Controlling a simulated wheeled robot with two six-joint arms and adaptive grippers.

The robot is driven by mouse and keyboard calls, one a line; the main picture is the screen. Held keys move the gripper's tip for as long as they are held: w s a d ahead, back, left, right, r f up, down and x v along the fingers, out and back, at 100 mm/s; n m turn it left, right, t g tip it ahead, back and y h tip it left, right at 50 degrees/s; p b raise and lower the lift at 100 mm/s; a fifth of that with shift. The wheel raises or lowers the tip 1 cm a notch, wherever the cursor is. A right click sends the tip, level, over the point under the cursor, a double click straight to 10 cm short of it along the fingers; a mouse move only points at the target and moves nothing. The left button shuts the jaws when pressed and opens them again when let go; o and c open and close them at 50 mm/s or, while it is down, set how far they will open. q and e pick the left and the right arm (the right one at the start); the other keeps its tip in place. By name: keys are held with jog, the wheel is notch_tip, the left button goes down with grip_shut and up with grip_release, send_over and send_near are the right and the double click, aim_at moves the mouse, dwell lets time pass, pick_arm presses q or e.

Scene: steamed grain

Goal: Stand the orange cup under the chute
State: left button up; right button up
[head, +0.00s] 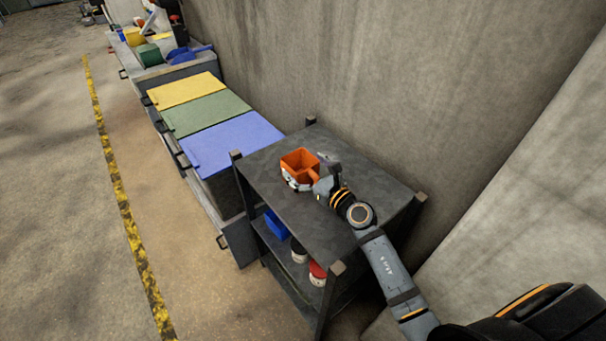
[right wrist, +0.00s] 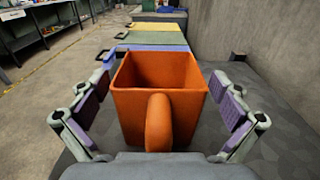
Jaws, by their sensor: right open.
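The orange cup (head: 299,163), square with an open top, stands upright on the dark top of the shelf cart (head: 355,195). In the right wrist view the cup (right wrist: 160,75) fills the middle, and its handle (right wrist: 159,122) points toward my right gripper. My right gripper (head: 306,184) is open, with one finger on each side of the cup and a visible gap on both sides. My left gripper is not in view. I cannot make out a chute for certain.
Bins with yellow (head: 185,89), green (head: 206,113) and blue lids (head: 232,145) stand beyond the cart. A blue box (head: 276,224) and small containers sit on its lower shelf. A concrete wall (head: 400,90) runs along the right; open floor (head: 50,220) lies left.

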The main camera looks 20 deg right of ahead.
jog(key=shift+w, duration=0.15)
jog(key=shift+c, duration=0.3)
jog(key=shift+r, duration=0.1)
jog(key=c, duration=1.2)
